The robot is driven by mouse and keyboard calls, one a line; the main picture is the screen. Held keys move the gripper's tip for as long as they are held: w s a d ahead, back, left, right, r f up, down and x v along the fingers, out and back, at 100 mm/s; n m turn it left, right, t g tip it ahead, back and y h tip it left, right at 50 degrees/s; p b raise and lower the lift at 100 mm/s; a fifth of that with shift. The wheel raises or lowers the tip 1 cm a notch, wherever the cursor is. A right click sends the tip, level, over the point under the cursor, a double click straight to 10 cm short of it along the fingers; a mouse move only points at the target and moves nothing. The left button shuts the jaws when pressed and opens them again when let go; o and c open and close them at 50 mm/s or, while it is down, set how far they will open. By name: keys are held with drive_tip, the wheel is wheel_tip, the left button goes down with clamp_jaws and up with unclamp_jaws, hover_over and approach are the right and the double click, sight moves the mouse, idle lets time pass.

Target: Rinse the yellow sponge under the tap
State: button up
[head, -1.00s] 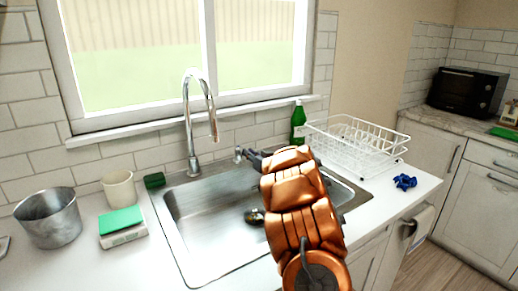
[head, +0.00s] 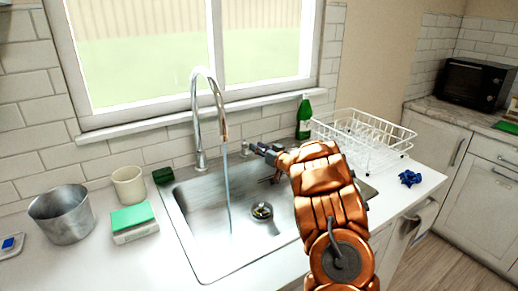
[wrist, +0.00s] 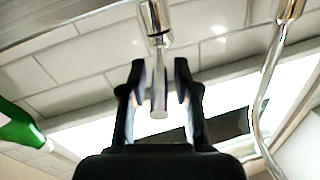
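The tap (head: 197,120) is a tall chrome gooseneck behind the sink (head: 185,240), and a thin stream of water (head: 228,185) runs from its spout into the basin. The tap's lever (head: 245,149) stands to the right of the spout. My gripper (head: 258,150) is at this lever. In the wrist view my gripper (wrist: 159,75) is open, with one finger on each side of the chrome lever (wrist: 158,95) and gaps showing between. I see no yellow sponge in either view. A dark green sponge (head: 163,175) lies at the sink's back left corner.
Left of the sink are a metal pot (head: 62,215), a cream cup (head: 129,185) and a green-topped white box (head: 133,222). A green bottle (head: 304,117) and a white dish rack (head: 365,140) stand behind right. A blue cloth (head: 410,178) lies on the right counter.

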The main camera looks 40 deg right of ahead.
drive_tip(key=shift+o, duration=0.2)
drive_tip(key=s, duration=1.2)
drive_tip(key=shift+d, duration=0.15)
